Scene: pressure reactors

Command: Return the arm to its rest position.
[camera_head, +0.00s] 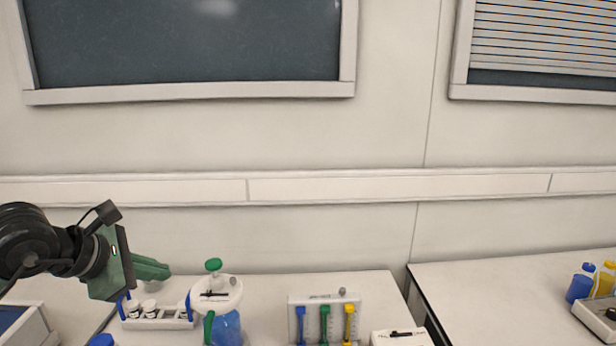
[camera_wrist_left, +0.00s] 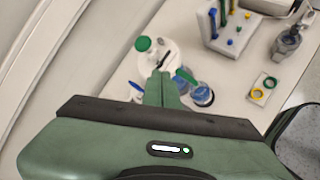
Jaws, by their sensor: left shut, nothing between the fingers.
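My left gripper (camera_head: 150,266) comes in from the left in the head view. Its green fingers are shut with nothing between them, above the table near a white rack and left of a white-lidded vessel. In the left wrist view the shut fingers (camera_wrist_left: 161,88) point toward the same vessel. My right gripper is in neither view.
The white-lidded vessel (camera_head: 217,295) with a green knob stands on the table. A white rack (camera_head: 158,321) holds small jars. A panel (camera_head: 325,312) has blue, green and yellow valves. A second table (camera_head: 510,290) at right carries blue and yellow bottles. The wall is behind.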

